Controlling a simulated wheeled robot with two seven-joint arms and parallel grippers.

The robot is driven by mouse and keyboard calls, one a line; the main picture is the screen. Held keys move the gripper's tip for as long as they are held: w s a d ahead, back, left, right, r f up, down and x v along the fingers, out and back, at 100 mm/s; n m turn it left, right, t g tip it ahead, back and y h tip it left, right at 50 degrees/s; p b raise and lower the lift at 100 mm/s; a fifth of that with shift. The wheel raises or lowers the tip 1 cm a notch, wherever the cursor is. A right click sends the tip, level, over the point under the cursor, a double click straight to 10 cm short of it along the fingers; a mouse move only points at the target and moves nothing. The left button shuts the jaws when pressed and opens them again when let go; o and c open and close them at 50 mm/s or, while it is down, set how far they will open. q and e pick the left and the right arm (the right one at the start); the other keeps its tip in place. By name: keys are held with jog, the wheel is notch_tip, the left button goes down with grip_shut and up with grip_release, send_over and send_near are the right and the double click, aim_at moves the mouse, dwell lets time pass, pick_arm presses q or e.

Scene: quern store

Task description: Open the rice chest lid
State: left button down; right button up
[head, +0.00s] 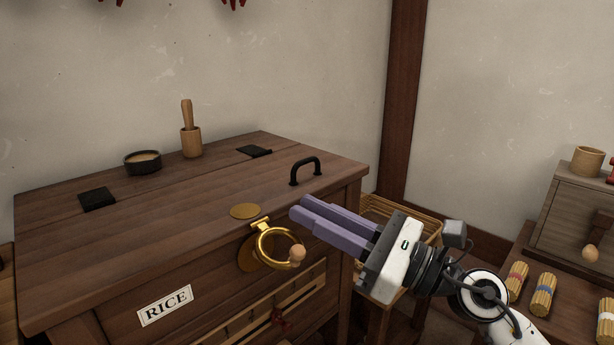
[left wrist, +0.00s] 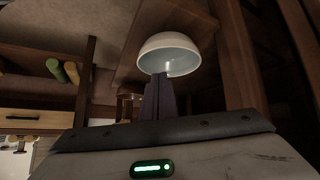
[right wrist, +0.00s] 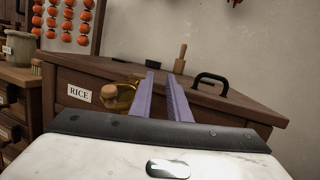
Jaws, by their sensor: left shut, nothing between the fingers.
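The rice chest (head: 95,290) is dark wood with a "RICE" label (head: 165,305) on its front. Its lid (head: 190,195) is down, with a black handle (head: 305,170) near the right edge and two black hinges (head: 97,198) along a seam at the back. A brass ring latch (head: 262,236) is at the front edge, with a round wooden knob (head: 297,254) by it. My right gripper (head: 297,212) is open and empty, just right of the latch; its fingers also show in the right wrist view (right wrist: 161,76). My left gripper (left wrist: 161,76) is shut and empty.
A dark bowl (head: 143,162) and a wooden mortar with pestle (head: 191,140) stand behind the seam. A wicker basket (head: 380,208) is right of the chest. Noodle bundles (head: 541,294) lie on a right-hand table. A white bowl (left wrist: 168,54) is beyond my left fingers.

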jog(key=w+r+n+g+h+b, duration=0.1)
jog(key=w+n+h, duration=0.2)
jog(key=n, duration=0.6)
jog(key=n+t+h+b, duration=0.1)
jog(key=n+t+h, duration=0.1)
jog(key=n+h, duration=0.25)
send_near(309, 161)
jog(key=shift+y, duration=0.35)
jog(key=x, duration=1)
jog(key=shift+w+a+f, duration=0.1)
jog(key=shift+w+f, duration=0.15)
jog(key=shift+w, duration=0.05)
grip_shut()
